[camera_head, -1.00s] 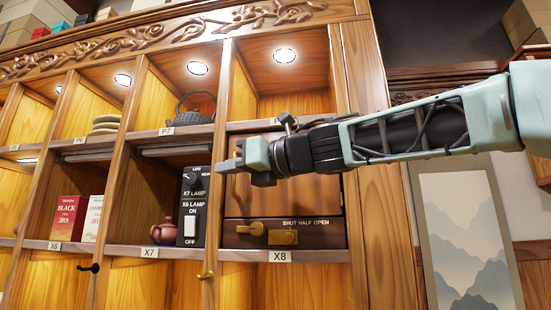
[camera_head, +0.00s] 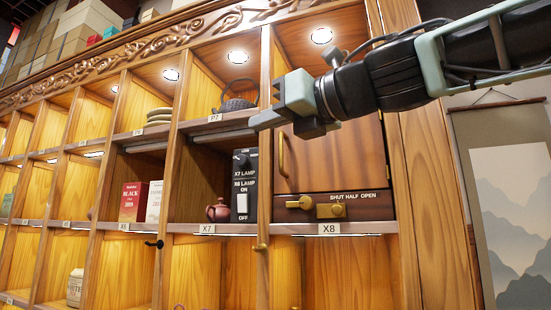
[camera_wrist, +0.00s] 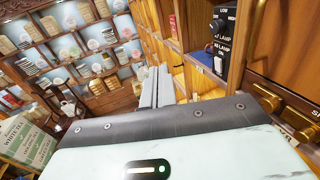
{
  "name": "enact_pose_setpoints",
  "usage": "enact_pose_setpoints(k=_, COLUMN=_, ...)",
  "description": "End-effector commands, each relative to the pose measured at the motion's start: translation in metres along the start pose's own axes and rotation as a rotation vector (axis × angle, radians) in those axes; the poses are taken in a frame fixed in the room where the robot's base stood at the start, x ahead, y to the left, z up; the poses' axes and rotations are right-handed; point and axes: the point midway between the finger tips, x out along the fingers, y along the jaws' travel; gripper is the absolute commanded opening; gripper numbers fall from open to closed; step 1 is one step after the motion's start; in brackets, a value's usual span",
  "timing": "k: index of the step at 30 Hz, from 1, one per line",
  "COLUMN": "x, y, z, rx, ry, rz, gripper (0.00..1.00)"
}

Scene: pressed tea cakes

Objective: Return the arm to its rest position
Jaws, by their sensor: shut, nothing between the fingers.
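My gripper (camera_head: 262,122) is shut and empty. In the head view it hangs in the air in front of the wooden cabinet, its fingers pointing left beside the X7 and X8 compartments. My arm (camera_head: 400,75) reaches in from the upper right. In the wrist view my gripper's closed fingers (camera_wrist: 157,88) point out into the room, with the cabinet to the right. The fingers hold nothing and appear apart from the cabinet front, though the exact gap cannot be told.
The X8 door (camera_head: 335,155) with its brass handle is shut, above a brass latch (camera_head: 322,207) marked SHUT HALF OPEN. A black lamp switch box (camera_head: 244,185) and a small clay teapot (camera_head: 218,210) stand in X7. A dark kettle (camera_head: 237,99) sits in P7. A scroll (camera_head: 508,200) hangs at right.

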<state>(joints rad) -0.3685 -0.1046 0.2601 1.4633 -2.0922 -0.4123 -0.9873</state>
Motion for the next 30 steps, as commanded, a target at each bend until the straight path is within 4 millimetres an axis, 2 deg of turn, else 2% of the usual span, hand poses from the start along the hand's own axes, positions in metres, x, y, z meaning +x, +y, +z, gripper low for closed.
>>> enact_pose_setpoints(k=9, x=0.000, y=0.000, z=-0.002, rx=0.011, ry=0.000, rz=-0.001, gripper=0.00)
enact_pose_setpoints(k=11, x=0.004, y=-0.002, z=-0.018, rx=0.107, ry=-0.005, rz=-0.011, gripper=0.00)
enact_pose_setpoints(k=14, x=0.012, y=-0.009, z=-0.056, rx=0.359, ry=-0.014, rz=-0.050, gripper=0.00)
enact_pose_setpoints(k=17, x=0.017, y=-0.023, z=-0.111, rx=0.691, ry=-0.020, rz=-0.136, gripper=0.00)
enact_pose_setpoints(k=22, x=0.009, y=-0.048, z=-0.226, rx=1.248, ry=-0.015, rz=-0.376, gripper=0.00)
enact_pose_setpoints(k=26, x=-0.013, y=-0.057, z=-0.317, rx=1.600, ry=-0.015, rz=-0.610, gripper=0.00)
enact_pose_setpoints(k=27, x=-0.023, y=-0.058, z=-0.345, rx=1.696, ry=-0.017, rz=-0.690, gripper=0.00)
enact_pose_setpoints(k=29, x=-0.038, y=-0.056, z=-0.386, rx=1.829, ry=-0.022, rz=-0.814, gripper=0.00)
enact_pose_setpoints(k=30, x=-0.050, y=-0.054, z=-0.412, rx=1.911, ry=-0.028, rz=-0.903, gripper=0.00)
